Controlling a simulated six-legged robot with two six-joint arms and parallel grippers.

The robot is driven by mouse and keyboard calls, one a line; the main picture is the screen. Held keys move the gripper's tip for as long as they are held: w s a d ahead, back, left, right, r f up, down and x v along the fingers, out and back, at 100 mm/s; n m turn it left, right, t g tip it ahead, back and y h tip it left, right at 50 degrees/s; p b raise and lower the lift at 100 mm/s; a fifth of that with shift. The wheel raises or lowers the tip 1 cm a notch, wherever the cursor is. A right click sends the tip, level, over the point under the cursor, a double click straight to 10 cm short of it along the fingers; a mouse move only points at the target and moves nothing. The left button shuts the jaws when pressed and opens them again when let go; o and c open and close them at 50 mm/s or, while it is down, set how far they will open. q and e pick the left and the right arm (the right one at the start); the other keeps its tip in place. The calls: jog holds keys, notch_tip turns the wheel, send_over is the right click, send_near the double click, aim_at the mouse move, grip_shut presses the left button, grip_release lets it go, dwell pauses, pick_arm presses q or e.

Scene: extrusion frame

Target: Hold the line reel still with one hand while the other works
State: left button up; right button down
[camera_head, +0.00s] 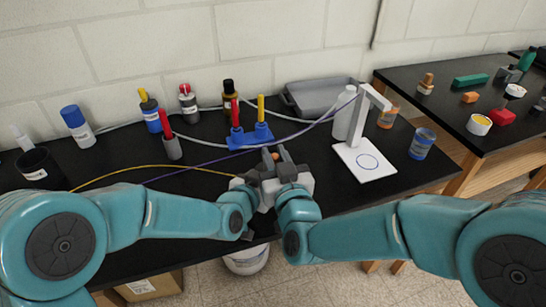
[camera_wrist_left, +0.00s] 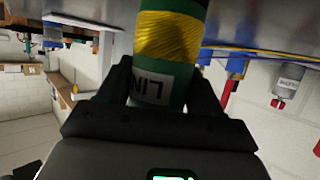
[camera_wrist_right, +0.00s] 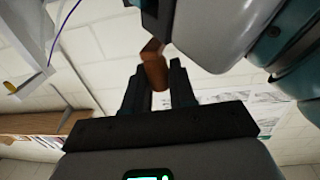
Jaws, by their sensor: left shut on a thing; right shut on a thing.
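The line reel (camera_wrist_left: 172,35) shows in the left wrist view as a green body wound with yellow line, with a white label partly reading "LIN". My left gripper (camera_wrist_left: 160,88) is shut on it, one finger on each side. In the right wrist view my right gripper (camera_wrist_right: 157,76) is shut on a small orange-brown piece (camera_wrist_right: 153,66); how it joins the reel cannot be told. In the head view both grippers meet close together above the black bench's front part, the right one (camera_head: 283,163) showing best. They hide most of the reel there.
On the black bench (camera_head: 215,215) stand a blue rack (camera_head: 250,135) with red and yellow tools, several bottles, a grey tray (camera_head: 312,98) and a white stand (camera_head: 362,160). Yellow and purple cables cross behind my grippers. A second table (camera_head: 450,105) is at right.

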jog(key=shift+w+d+r+n+g+y, duration=0.1)
jog(key=shift+w+d+n+g+y, duration=0.15)
jog(key=shift+n+g+y, duration=0.6)
jog(key=shift+w+d+f+n+g+y, duration=0.1)
jog(key=shift+w+d+n+g+y, duration=0.2)
jog(key=shift+n+y, duration=1.05)
jog(key=shift+w+d+r+n+g+y, duration=0.15)
jog(key=shift+n+g+y, duration=0.45)
jog(key=shift+y, duration=1)
jog(key=shift+g, duration=0.35)
jog(key=shift+s, duration=0.1)
jog(key=c, duration=1.1)
grip_release()
jog(key=shift+o, duration=0.2)
jog(key=v, duration=1.2)
jog(key=shift+f, duration=0.25)
